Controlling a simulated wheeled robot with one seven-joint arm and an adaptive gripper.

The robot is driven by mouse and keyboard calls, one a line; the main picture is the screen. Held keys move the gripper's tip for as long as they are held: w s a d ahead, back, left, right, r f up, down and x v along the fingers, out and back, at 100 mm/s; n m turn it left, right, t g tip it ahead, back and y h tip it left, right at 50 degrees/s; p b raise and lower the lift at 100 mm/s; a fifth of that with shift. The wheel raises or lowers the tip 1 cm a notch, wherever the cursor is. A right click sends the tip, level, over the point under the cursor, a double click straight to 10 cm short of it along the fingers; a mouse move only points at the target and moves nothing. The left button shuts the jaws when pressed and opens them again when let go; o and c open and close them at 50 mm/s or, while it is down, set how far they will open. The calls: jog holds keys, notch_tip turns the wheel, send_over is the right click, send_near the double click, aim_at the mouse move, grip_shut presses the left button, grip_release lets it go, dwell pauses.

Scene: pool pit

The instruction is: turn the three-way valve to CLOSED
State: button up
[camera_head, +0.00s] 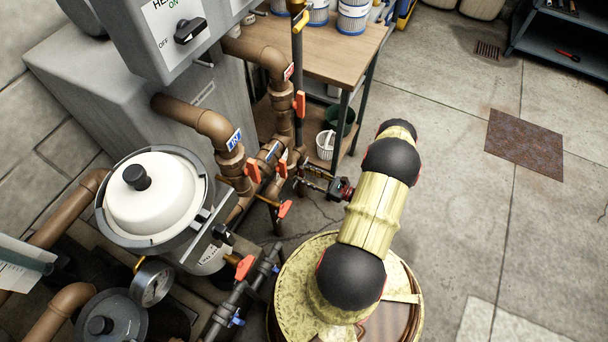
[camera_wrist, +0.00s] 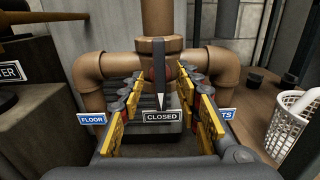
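In the wrist view, the three-way valve (camera_wrist: 158,44) is a brown pipe tee with elbows to both sides. Its dark handle (camera_wrist: 158,75) narrows to a tip pointing down at the CLOSED label (camera_wrist: 162,117). A blue FLOOR label (camera_wrist: 92,119) is at the left, and a partly hidden blue label ending in "TS" (camera_wrist: 227,114) at the right. My gripper (camera_wrist: 162,100) is open, its yellow-padded fingers on either side of the handle with gaps visible. In the head view, my gripper (camera_head: 312,178) reaches left towards the brown pipework; the handle cannot be made out there.
Orange-handled valves (camera_head: 252,168) crowd the pipes beside my gripper. A white-lidded filter housing (camera_head: 150,195) and gauge (camera_head: 152,282) stand at left. A wooden workbench (camera_head: 325,50) is behind, with a white basket (camera_head: 326,145) below.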

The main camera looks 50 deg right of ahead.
jog(key=v, duration=0.7)
dwell(0.4)
dwell(0.4)
